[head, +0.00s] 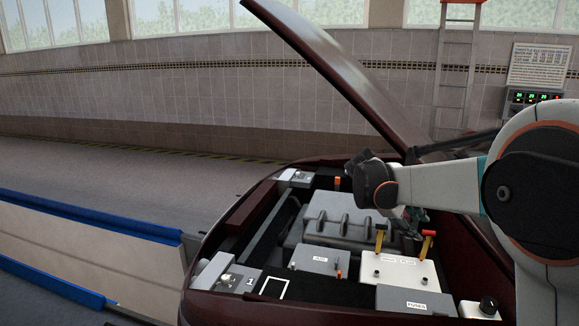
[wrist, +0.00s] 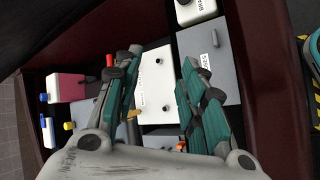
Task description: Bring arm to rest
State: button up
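My arm reaches in from the right edge of the head view over the open engine bay (head: 240,215) of a dark red car. My gripper (wrist: 160,58) is open in the wrist view, with its two teal-padded fingers spread apart and nothing held between them. A white box (wrist: 156,82) shows below and between the fingers. In the head view only a small part of the gripper shows beneath my wrist, near the yellow and red levers. I cannot tell its exact height above the bay.
The raised hood (head: 325,65) slants up behind my arm. A white battery-like box (head: 399,272), a grey box labelled FUSES (head: 410,300) and a dark engine block (head: 340,222) fill the bay. A blue-edged pit (head: 90,217) lies left; a ladder (head: 455,70) stands behind.

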jog(key=s+a+f+m+t+y, duration=0.1)
jog(key=s+a+m+y, duration=0.1)
jog(key=s, duration=0.9)
jog(key=s+a+f+m+t+y, duration=0.1)
jog(key=s+a+m+t+y, duration=0.1)
jog(key=s+a, duration=0.5)
jog(key=s+a+f+m+t+y, duration=0.1)
jog(key=s+a+m+y, duration=0.3)
jog(key=s, duration=1.1)
jog(key=shift+a+f+m+t, duration=0.2)
jog(key=shift+m+t, duration=0.1)
jog(key=shift+t, duration=0.3)
